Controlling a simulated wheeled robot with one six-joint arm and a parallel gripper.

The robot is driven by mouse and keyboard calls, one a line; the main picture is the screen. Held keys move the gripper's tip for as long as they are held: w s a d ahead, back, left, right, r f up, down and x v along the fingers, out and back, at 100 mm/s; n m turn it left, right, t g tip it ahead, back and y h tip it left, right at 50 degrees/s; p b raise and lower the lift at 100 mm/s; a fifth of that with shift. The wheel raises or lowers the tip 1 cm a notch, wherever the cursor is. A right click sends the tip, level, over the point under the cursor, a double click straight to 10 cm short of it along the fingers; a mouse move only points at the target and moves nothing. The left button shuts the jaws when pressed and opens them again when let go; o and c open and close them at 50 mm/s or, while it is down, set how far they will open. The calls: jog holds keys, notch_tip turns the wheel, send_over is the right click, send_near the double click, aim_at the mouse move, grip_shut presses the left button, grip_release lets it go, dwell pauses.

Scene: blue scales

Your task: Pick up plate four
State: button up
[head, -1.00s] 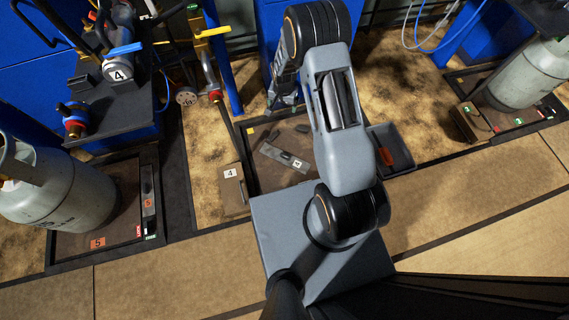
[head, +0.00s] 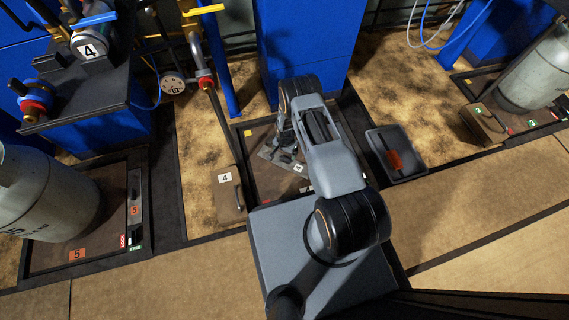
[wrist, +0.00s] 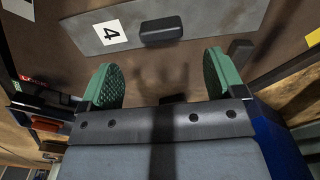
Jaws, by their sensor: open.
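Plate four is a flat grey plate (wrist: 225,18) with a white label reading 4 and a black block-shaped handle (wrist: 161,30). It lies on the brown floor of a dark-framed scale in the head view, where part of the plate (head: 270,154) shows beside my arm. My gripper (wrist: 160,80) is open and empty, its two green ridged pads apart. In the wrist view the handle lies ahead of the gap between the pads, not between them. In the head view my forearm and gripper hide part of the plate.
A brown box (head: 228,201) labelled 4 stands left of the scale. A grey tray (head: 408,168) with a reddish item is on the right. Gas cylinders (head: 50,200) and blue cabinets (head: 305,45) stand around. A metal pipe (head: 218,120) rises close to the left.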

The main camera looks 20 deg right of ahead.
aim_at(285, 158)
jog(key=shift+a+f+b, duration=0.1)
jog(key=shift+f+b, duration=1.95)
jog(key=shift+f, duration=1.75)
jog(key=shift+r, duration=0.1)
jog(key=shift+c, duration=0.4)
jog(key=c, duration=1.1)
